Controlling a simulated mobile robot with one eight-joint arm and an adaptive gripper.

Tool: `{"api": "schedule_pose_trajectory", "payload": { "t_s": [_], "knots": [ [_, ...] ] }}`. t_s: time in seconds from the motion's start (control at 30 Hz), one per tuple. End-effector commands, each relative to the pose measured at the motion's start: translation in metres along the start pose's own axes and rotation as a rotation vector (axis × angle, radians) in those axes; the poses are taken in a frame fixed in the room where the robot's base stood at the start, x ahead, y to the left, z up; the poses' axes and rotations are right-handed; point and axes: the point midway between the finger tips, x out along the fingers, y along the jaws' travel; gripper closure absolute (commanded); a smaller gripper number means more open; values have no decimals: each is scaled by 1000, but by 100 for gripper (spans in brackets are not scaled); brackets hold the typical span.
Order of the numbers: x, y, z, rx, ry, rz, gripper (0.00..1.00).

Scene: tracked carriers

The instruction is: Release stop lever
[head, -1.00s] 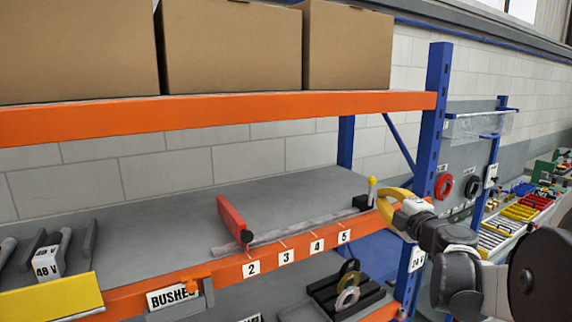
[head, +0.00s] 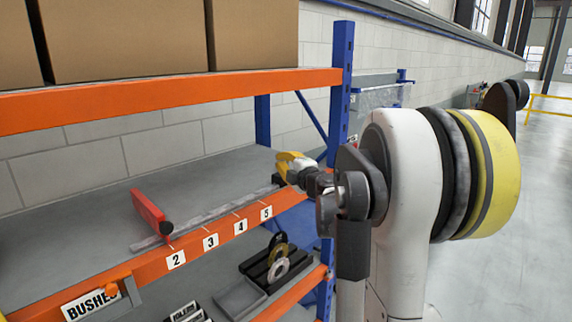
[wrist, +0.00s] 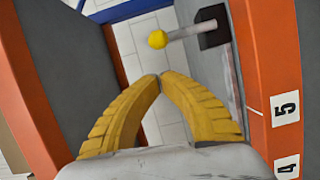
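The stop lever shows in the wrist view as a pale rod with a yellow ball knob (wrist: 157,39), rising from a black block (wrist: 211,30) by the rail near label 5. In the head view my gripper (head: 284,160) is at the shelf's right end and hides the lever. The wrist view shows my gripper's yellow fingers (wrist: 161,77) with tips together and nothing between them. The knob lies just beyond the tips, apart from them in the picture. A red bar (head: 150,210) sits across the grey rail (head: 205,222) near label 2.
An orange beam (head: 190,258) with number labels runs along the shelf front. A blue upright (head: 341,95) stands right of my gripper. Cardboard boxes (head: 125,38) fill the shelf above. A black holder with rings (head: 278,264) sits on the lower shelf.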

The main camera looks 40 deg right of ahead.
Motion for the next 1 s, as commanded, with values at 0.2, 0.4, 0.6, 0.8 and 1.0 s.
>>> {"api": "schedule_pose_trajectory", "payload": {
  "t_s": [0.2, 0.4, 0.6, 0.8, 1.0],
  "knots": [
    [18, 1, 22, 0, -5, 1, 100],
    [22, 0, 26, 0, -4, 0, 100],
    [21, 0, 26, 0, -4, 0, 100],
    [22, 1, 27, 11, -4, -4, 100],
    [23, 2, 31, 51, -4, -16, 100]
  ]
}}
